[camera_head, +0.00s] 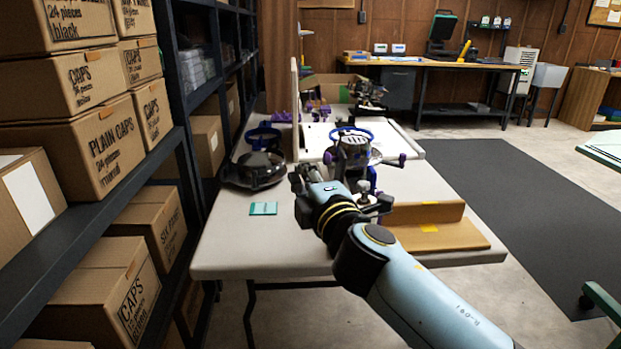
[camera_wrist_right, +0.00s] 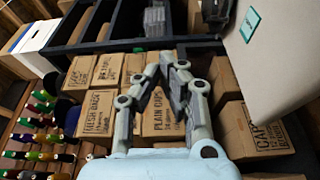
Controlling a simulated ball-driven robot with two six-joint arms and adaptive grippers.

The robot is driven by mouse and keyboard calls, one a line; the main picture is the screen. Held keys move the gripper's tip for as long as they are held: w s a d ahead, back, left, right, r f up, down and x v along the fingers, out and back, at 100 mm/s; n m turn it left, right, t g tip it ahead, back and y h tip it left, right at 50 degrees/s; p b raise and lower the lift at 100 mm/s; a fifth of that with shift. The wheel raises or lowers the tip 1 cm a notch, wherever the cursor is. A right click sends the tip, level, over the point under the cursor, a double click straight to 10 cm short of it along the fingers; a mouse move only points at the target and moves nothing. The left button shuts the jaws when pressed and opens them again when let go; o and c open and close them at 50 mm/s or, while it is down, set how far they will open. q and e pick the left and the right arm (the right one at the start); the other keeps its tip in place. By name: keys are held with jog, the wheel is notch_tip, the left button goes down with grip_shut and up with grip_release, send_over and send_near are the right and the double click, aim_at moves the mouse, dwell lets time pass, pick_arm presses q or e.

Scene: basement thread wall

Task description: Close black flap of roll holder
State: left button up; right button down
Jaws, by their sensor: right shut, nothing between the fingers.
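A round black device (camera_head: 254,170) lies on the left part of the pale table, with a blue ring (camera_head: 263,138) standing just behind it. It may be the roll holder, but I cannot make out a separate flap or tell how far one is open. My right gripper (camera_head: 298,178) is over the table, to the right of the black device and apart from it in the picture. In the right wrist view its fingers (camera_wrist_right: 165,68) come together at the tips, shut and empty. The black device does not show in that view. My left gripper is not in view.
Shelves of cardboard boxes (camera_head: 100,140) stand close on the left. Colored thread spools (camera_wrist_right: 40,140) show in the wrist view.

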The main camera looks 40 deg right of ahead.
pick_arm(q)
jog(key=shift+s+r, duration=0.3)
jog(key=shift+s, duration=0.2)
pick_arm(e)
jog(key=w+d, duration=0.4)
jog(key=d, duration=0.1)
jog(key=shift+f, duration=0.1)
